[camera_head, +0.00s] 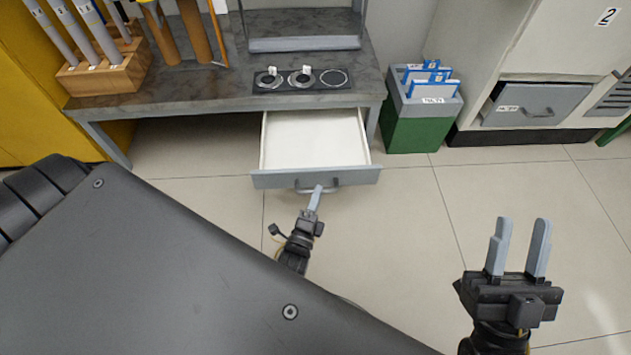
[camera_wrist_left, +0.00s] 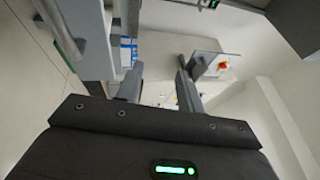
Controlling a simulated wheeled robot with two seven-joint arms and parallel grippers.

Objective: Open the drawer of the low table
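The low table (camera_head: 215,95) has a grey top, and its drawer (camera_head: 316,178) is pulled well out, showing an empty white inside. The drawer handle (camera_head: 301,188) is a grey bar on the drawer's front. My left gripper (camera_head: 316,190) is at the handle in the head view, seen nearly edge-on. In the left wrist view, the left gripper's fingers (camera_wrist_left: 160,86) stand apart with nothing visibly clamped between them. Whether a finger touches the handle is unclear. My right gripper (camera_head: 520,232) is open and empty above the floor at the right.
On the tabletop are a wooden block (camera_head: 108,72) with grey rods, brown cylinders (camera_head: 197,32) and a black plate (camera_head: 302,81) with round recesses. A green and grey bin (camera_head: 418,120) stands right of the table, near a cabinet (camera_head: 535,105). Floor before the drawer is clear.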

